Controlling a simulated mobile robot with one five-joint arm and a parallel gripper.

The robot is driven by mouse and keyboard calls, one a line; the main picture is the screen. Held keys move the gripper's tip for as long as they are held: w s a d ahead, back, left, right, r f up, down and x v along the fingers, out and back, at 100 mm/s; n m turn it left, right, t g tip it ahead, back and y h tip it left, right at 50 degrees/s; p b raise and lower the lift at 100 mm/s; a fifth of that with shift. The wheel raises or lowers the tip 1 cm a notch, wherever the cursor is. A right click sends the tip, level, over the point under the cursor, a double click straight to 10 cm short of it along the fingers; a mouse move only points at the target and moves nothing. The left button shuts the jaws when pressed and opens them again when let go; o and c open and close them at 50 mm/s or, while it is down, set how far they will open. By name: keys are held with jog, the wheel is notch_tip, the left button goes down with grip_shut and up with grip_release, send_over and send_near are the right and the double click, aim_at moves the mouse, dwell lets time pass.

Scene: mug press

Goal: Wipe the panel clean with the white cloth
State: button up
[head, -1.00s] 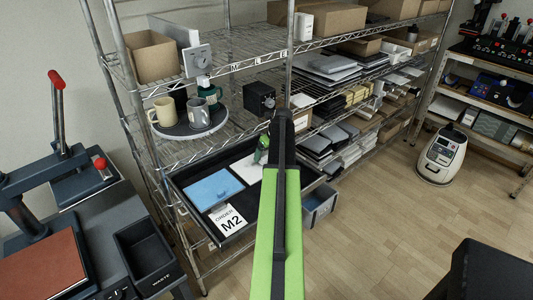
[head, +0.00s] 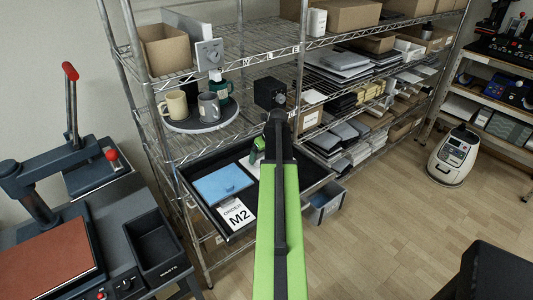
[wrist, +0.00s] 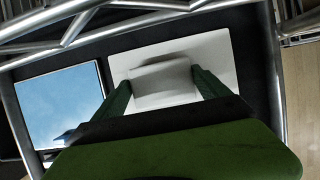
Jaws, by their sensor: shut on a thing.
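The blue panel (head: 222,184) lies flat in the black pull-out tray of the wire shelf. In the wrist view the panel (wrist: 60,103) is at left, with pale, cloudy patches on its blue face. The white cloth (wrist: 163,82) is in the middle of the wrist view, a raised fold over a wider flat white area. My gripper (wrist: 162,88) is shut on the raised fold, a green finger on each side. In the head view my gripper (head: 258,150) is over the tray, right of the panel, and my arm hides part of the tray.
A white card reading ORDER M2 (head: 237,214) lies at the tray's front. Mugs (head: 208,106) stand on a round tray on the shelf above. The shelf's metal bars (wrist: 110,22) cross the top of the wrist view. A press (head: 60,200) stands at left.

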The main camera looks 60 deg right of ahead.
jog(key=shift+w+a, duration=0.3)
jog(key=shift+a, duration=0.65)
jog(key=shift+w+a, duration=0.3)
jog(key=shift+a, duration=0.6)
notch_tip(320, 180, up, 6)
jog(key=p, duration=0.6)
jog(key=shift+d, duration=0.1)
notch_tip(320, 180, up, 3)
jog(key=p, duration=0.3)
jog(key=shift+r, duration=0.1)
jog(key=shift+f, duration=0.2)
